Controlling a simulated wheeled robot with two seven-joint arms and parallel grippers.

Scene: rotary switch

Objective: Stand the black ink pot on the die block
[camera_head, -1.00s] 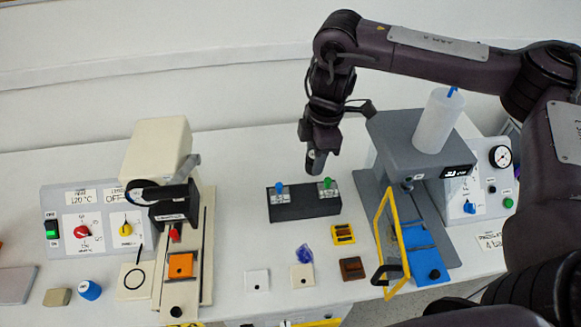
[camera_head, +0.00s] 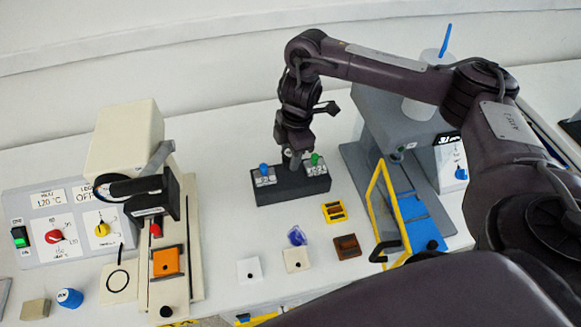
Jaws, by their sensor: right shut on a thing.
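My right gripper (camera_head: 291,153) hangs just above and partly in front of a long black block, shut on a small dark thing that looks like the black ink pot. The fingers hide most of it. The black block (camera_head: 292,189) carries a blue knob (camera_head: 264,169) and a green knob (camera_head: 315,159), each over a white label. The gripper lies between these knobs in the picture; I cannot tell whether its load touches the block. None of the blocks is clearly marked as the die block. My left gripper is out of view.
A cream press with an orange block (camera_head: 166,262) stands left. A grey machine with a yellow-framed guard (camera_head: 384,215) stands right. Small white, cream, yellow and brown blocks lie in front. A blue-capped pot (camera_head: 70,298) is front left. White table is clear between.

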